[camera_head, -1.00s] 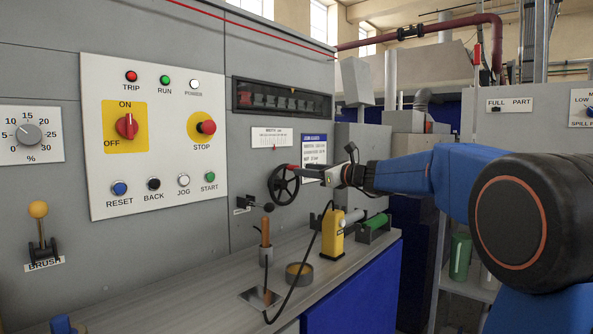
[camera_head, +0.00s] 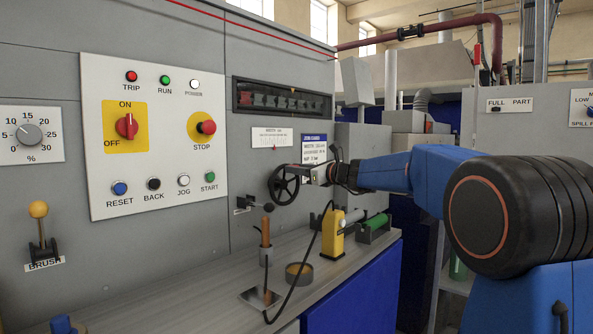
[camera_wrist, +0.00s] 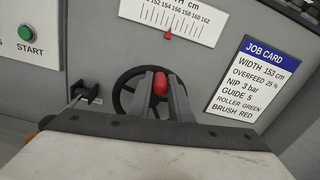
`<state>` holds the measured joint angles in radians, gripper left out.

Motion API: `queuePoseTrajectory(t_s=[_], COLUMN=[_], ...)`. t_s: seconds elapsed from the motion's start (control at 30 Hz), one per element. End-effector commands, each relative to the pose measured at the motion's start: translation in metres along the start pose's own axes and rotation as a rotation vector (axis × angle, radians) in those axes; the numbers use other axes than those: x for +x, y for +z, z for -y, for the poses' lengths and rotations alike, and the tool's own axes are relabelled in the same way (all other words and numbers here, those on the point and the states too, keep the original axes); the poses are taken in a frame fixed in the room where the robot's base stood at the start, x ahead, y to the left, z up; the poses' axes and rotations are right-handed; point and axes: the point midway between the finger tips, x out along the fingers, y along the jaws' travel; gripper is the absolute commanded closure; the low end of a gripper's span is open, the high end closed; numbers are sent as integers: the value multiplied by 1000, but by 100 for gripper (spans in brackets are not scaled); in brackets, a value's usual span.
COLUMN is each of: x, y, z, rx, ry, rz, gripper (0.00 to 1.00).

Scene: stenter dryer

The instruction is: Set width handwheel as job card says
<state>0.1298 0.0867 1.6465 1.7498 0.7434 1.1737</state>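The black width handwheel (camera_head: 283,185) is on the grey machine face; it also shows in the wrist view (camera_wrist: 124,98). My gripper (camera_wrist: 160,84) is shut on the wheel's red knob (camera_wrist: 160,82), one finger on each side. In the head view my gripper (camera_head: 309,171) reaches the wheel's upper right from the right. The width scale (camera_wrist: 171,17) is above the wheel, partly cut off; its red pointer (camera_wrist: 168,35) stands near 156, though the tilted view makes this uncertain. The job card (camera_wrist: 252,78) reads width 153 cm.
A small black lever (camera_head: 255,204) sticks out left of the wheel. Below, the ledge holds an orange-handled tool (camera_head: 265,232), a tape roll (camera_head: 299,274), a yellow device (camera_head: 332,234) with a cable and a green roller (camera_head: 376,222). The button panel (camera_head: 153,135) is left.

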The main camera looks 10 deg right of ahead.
Motion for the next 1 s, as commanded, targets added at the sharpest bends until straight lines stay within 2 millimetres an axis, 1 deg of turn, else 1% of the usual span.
queuePoseTrajectory(t_s=[0.27,0.47,0.67,1.0], x=[0,0,0,-1], y=[0,1,0,-6], z=[-2,-9,-19,-38], rx=[-29,-125,-288,-609], ry=[0,1,0,-2], rz=[1,4,9,17], gripper=[100,100,100,100])
